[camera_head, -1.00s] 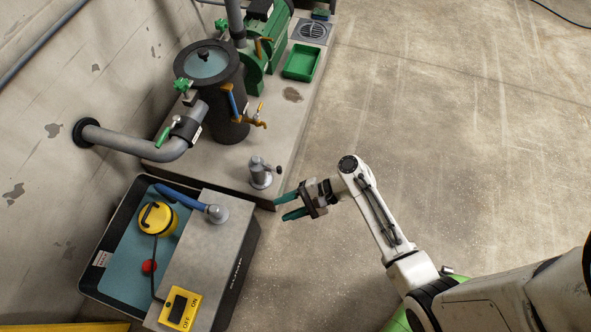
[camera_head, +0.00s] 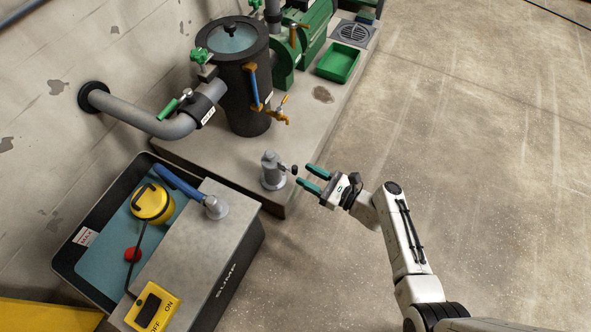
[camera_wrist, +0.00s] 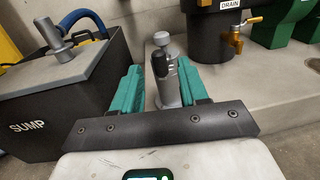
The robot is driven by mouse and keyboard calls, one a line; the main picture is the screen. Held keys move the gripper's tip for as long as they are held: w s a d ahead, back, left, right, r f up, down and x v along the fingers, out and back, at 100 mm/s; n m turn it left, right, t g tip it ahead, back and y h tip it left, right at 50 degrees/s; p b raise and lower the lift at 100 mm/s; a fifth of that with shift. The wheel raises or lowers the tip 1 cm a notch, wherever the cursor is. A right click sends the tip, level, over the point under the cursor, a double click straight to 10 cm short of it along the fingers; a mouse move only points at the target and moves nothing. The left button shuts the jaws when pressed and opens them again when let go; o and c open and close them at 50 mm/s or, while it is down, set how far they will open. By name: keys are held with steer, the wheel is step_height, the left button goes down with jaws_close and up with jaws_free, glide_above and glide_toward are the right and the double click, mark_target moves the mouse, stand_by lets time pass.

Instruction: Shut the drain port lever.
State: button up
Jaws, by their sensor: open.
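A brass tap (camera_head: 278,117) with an orange lever (camera_head: 284,101) juts from the lower side of the black strainer vessel (camera_head: 241,103). In the wrist view the tap (camera_wrist: 234,40) sits under a white DRAIN label (camera_wrist: 229,4), its lever (camera_wrist: 254,20) sticking out sideways to the right. My gripper (camera_head: 308,177) is open and empty, in front of the plinth edge and below right of the tap.
The grey post (camera_head: 272,172) stands on the plinth (camera_head: 215,152) between my gripper and the vessel. The sump tank (camera_head: 195,265) with a blue hose is at left front. A green tray (camera_head: 338,63) lies behind. The floor at right is clear.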

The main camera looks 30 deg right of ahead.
mark_target(295, 169)
steer(key=shift+b+x, duration=0.65)
steer(key=shift+x, duration=1.95)
steer(key=shift+c, duration=0.2)
jaws_close()
